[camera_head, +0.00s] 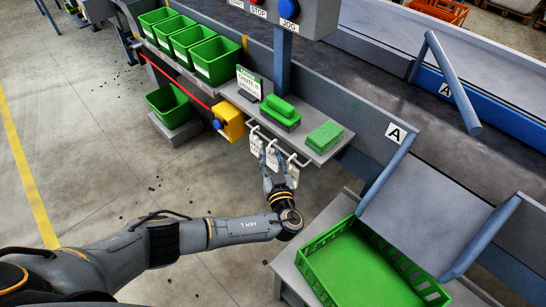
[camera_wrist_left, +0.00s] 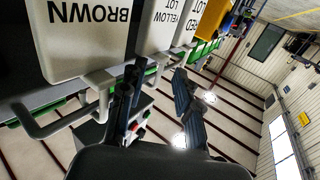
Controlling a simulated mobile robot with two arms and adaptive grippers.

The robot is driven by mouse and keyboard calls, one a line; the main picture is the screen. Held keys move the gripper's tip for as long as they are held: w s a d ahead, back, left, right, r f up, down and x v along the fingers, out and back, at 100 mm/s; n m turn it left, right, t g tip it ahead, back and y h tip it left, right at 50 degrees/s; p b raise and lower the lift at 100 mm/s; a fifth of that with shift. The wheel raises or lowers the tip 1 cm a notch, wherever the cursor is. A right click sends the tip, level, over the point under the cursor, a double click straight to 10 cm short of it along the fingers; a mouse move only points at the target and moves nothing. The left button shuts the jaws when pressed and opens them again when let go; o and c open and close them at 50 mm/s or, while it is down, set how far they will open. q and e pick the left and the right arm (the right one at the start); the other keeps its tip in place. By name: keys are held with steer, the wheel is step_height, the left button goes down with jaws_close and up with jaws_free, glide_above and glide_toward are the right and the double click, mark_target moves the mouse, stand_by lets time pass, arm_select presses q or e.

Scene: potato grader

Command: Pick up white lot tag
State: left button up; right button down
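Several white lot tags hang from a pale wire rail (camera_head: 296,158) below the conveyor-side shelf. In the left wrist view I read a brown lot tag (camera_wrist_left: 85,35), a yellow lot tag (camera_wrist_left: 168,24) and a partly cut-off tag ending in "ED" (camera_wrist_left: 188,22). I cannot read the word white on any of them. In the head view the tags (camera_head: 256,144) are too small to read. My left gripper (camera_head: 272,160) is at the rail among the tags. In its wrist view the gripper (camera_wrist_left: 155,90) has its fingers apart, close to the yellow lot tag, with nothing visibly held. My right gripper is not in view.
A yellow box with a blue button (camera_head: 231,121) is left of the rail. Green brushes or pads (camera_head: 324,137) and a small sign (camera_head: 248,82) stand on the shelf (camera_head: 300,148). A green crate (camera_head: 318,246) sits below a chute (camera_head: 420,215). Green bins (camera_head: 215,58) line the back left. Left floor is open.

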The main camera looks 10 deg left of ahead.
arm_select(q)
steer(key=shift+w, duration=0.1)
jaws_close()
stand_by(0.4)
